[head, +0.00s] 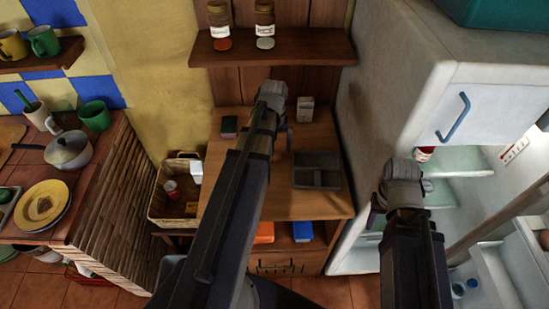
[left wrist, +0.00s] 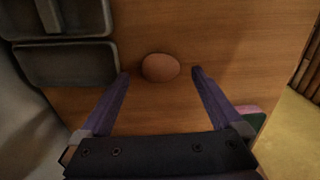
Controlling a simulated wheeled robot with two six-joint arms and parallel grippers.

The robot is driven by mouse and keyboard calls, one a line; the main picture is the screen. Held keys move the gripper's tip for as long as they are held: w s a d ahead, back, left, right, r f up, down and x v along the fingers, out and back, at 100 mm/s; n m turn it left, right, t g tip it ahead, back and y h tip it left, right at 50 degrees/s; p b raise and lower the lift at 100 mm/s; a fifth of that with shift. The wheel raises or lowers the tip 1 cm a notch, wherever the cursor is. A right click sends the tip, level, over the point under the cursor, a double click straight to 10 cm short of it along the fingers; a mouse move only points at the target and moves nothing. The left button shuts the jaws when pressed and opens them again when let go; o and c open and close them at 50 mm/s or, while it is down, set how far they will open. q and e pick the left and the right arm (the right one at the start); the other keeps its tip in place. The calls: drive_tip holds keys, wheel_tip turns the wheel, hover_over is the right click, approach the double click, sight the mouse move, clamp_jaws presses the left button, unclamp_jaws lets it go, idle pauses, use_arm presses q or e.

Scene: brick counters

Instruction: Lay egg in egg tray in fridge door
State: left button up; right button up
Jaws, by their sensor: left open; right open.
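A brown egg (left wrist: 160,68) lies on the wooden cabinet top in the left wrist view. My left gripper (left wrist: 160,74) is open, with one fingertip on each side of the egg and a gap on both sides. In the head view my left arm hides the egg and most of that gripper. My right gripper (head: 378,208) is open in front of the fridge (head: 400,95), partly hidden by its own wrist. The fridge stands open, with its door (head: 497,278) at the lower right. I cannot make out the egg tray clearly.
A grey divided tray (head: 317,181) sits on the cabinet top (head: 265,207), right of my left arm; it also shows in the left wrist view (left wrist: 68,64). A small green box (head: 229,125) and a pale box (head: 306,109) stand behind. A shelf (head: 310,48) with jars hangs above.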

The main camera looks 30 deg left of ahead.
sight(274, 156)
use_arm(q)
wheel_tip(274, 156, down, 4)
drive_tip(key=b, duration=0.3)
drive_tip(key=shift+w+a+f, duration=0.1)
drive_tip(key=shift+w, duration=0.05)
drive_tip(key=c, duration=0.9)
